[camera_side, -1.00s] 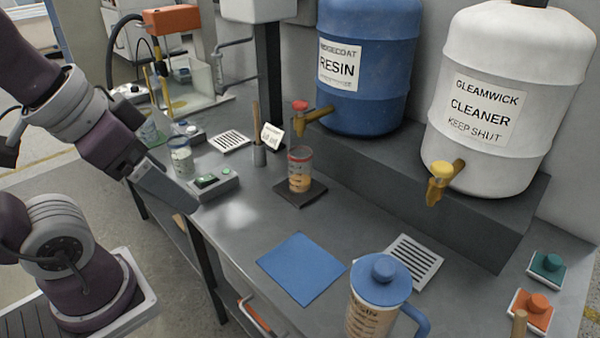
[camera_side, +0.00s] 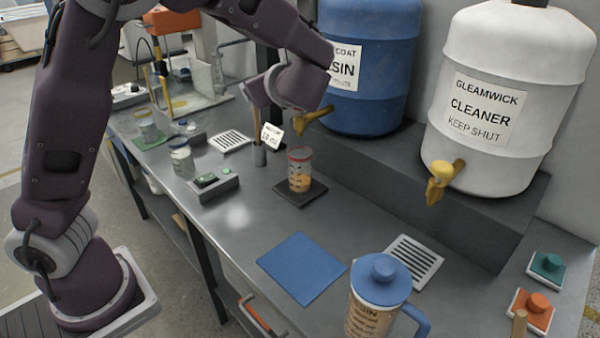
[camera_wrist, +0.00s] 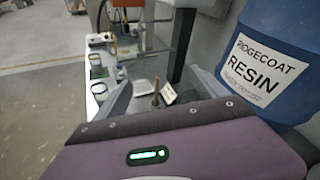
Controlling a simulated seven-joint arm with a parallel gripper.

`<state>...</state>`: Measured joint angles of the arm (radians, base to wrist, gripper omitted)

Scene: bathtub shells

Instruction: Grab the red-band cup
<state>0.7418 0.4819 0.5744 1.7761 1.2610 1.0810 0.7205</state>
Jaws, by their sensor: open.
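The red-band cup (camera_side: 300,172) is a clear cup with a red band near its rim and orange-tan contents. It stands upright on a dark square pad (camera_side: 303,197) at the middle of the bench. My gripper (camera_side: 258,90) is up over the back of the bench, in front of the blue resin drum. It is above and to the left of the cup, apart from it, and holds nothing. In the wrist view, my gripper's grey fingers (camera_wrist: 160,88) stand apart at either side of the stick holder. The cup does not show in that view.
A stick holder (camera_side: 260,153) with a small sign stands left of the cup. The blue resin drum (camera_side: 365,105) and its tap are behind. Another cup (camera_side: 181,158) stands left, near a switch box (camera_side: 213,188). A blue-lidded jug (camera_side: 378,295) is in front; a blue mat (camera_side: 300,267) lies clear.

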